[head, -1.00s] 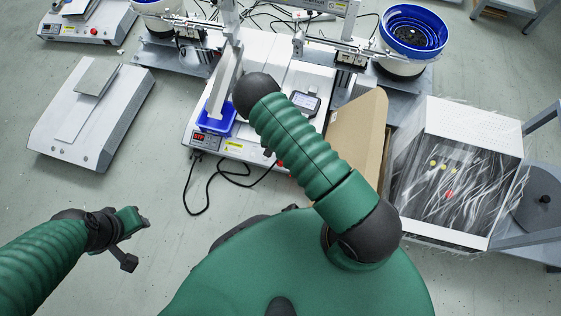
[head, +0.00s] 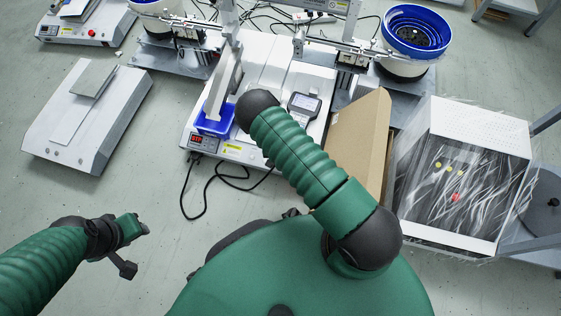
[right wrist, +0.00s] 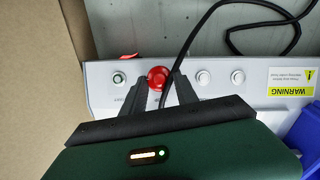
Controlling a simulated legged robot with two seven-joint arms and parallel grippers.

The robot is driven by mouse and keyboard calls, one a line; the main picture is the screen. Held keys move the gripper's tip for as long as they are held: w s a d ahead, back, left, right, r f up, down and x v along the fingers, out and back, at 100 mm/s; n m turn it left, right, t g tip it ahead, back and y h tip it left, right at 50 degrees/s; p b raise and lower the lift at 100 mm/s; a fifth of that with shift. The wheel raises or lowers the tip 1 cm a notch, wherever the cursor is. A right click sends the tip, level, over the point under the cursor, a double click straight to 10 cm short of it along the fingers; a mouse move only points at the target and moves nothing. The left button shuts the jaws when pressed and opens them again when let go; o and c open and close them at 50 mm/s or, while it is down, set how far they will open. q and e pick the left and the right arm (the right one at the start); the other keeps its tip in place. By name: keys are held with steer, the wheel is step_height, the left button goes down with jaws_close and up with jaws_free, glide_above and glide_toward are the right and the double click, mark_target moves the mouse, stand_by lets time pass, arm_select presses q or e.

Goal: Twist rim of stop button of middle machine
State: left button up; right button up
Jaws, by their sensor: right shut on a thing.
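The middle machine (head: 262,75) is a white gantry unit at the top centre of the head view. Its front panel (right wrist: 215,90) fills the middle of the right wrist view. The red stop button (right wrist: 158,77) sits on that panel between silver buttons. My right gripper (right wrist: 160,88) has one dark finger on each side of the red button and is shut on its rim. In the head view my right arm hides this gripper and the button. My left gripper (head: 136,246) is open and empty above the floor at lower left.
A brown cardboard box (head: 357,140) stands close to the machine's right side. A blue tray (head: 213,121) is at its front left. A black cable (right wrist: 192,50) runs beside the button. A wrapped white box (head: 465,165) is at right.

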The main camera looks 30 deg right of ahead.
jaws_close()
steer(key=shift+r, duration=0.1)
steer(key=m+p, duration=0.2)
steer(key=shift+d+r+m+t+y, duration=0.1)
steer(key=shift+m+t+y, duration=0.2)
steer(key=shift+t, duration=0.1)
steer(key=shift+s+m+t+y+p, duration=0.1)
steer(key=shift+m+t+y+p, duration=0.2)
steer(key=shift+m+p, duration=0.55)
steer(key=shift+s+m+t+y+p, duration=0.1)
steer(key=shift+m+t+p, duration=0.35)
steer(key=shift+m, duration=0.8)
steer(key=shift+f, duration=0.2)
steer(key=o, duration=1)
jaws_free()
steer(key=shift+o, duration=0.2)
